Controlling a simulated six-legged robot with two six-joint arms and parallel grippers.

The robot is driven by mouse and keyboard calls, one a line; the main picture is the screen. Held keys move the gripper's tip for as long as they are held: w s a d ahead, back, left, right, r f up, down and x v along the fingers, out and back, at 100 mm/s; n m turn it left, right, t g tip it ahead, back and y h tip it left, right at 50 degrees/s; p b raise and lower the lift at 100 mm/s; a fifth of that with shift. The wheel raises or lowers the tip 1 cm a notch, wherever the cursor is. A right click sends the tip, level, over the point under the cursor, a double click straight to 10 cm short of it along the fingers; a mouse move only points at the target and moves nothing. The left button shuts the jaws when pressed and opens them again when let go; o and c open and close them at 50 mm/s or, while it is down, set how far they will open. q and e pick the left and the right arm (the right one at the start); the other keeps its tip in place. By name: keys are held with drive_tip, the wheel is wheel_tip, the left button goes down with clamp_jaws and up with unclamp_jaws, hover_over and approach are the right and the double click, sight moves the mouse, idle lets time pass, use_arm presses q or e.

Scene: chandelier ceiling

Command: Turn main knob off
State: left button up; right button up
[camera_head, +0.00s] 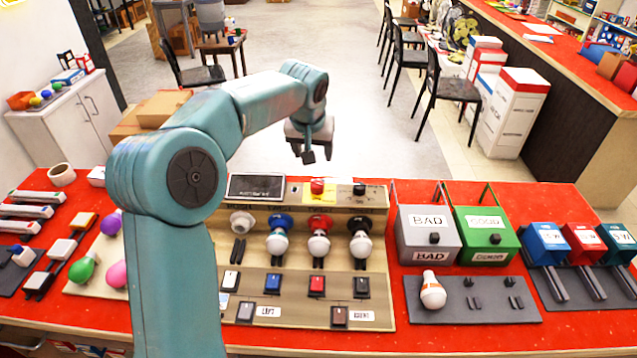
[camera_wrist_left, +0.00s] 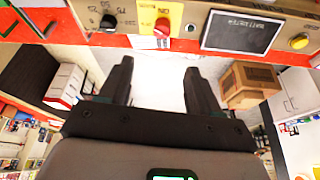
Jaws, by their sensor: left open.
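The test panel (camera_head: 300,298) stands on the red table. A black knob (camera_head: 359,189) sits at its top edge, right of a red button on a yellow plate (camera_head: 318,187). The knob also shows in the left wrist view (camera_wrist_left: 108,21), where the picture is turned over. I cannot read a label naming the main knob. My left gripper (camera_head: 308,152) is beyond the panel's far edge, apart from the knob. In the left wrist view its two fingers (camera_wrist_left: 156,78) are open with nothing between them. My right gripper is not in view.
A dark screen (camera_head: 256,187) is left of the button. Bulbs (camera_head: 319,245) and switches fill the panel. BAD (camera_head: 429,250) and GOOD (camera_head: 486,252) boxes stand to the right, a loose bulb (camera_head: 432,292) before them. Open floor lies behind the table.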

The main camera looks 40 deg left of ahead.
sight(317, 184)
use_arm(q)
drive_tip(key=p+x, duration=0.3)
drive_tip(key=x, duration=1.2)
drive_tip(key=shift+a+f, duration=0.1)
drive_tip(key=shift+f, duration=0.25)
drive_tip(key=shift+w+a+f, duration=0.15)
drive_tip(key=shift+f, duration=0.25)
drive_tip(key=c, duration=1)
